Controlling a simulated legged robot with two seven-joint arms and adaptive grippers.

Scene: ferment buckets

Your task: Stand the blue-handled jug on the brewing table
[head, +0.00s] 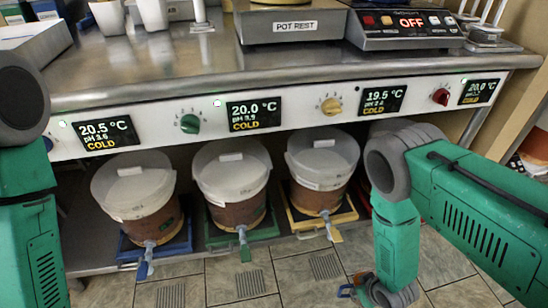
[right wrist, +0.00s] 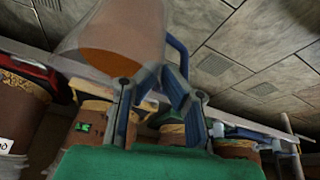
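The blue-handled jug (right wrist: 115,40) is clear, with an orange-brown area inside, and shows at the top of the right wrist view. Its blue handle (right wrist: 182,52) is on its right side. My right gripper (right wrist: 155,88) has its fingers apart close to the jug, with a gap between them. Whether a finger touches the handle is unclear. In the head view, my right arm reaches down at the lower right, and the jug cannot be made out there. My left arm is at the left edge, its gripper out of view. The brewing table (head: 290,62) has a steel top.
White buckets of brown liquid (head: 137,190) stand on coloured trays under the table, with taps in front. The table's front strip is bare. Tiled floor (head: 240,288) lies below.

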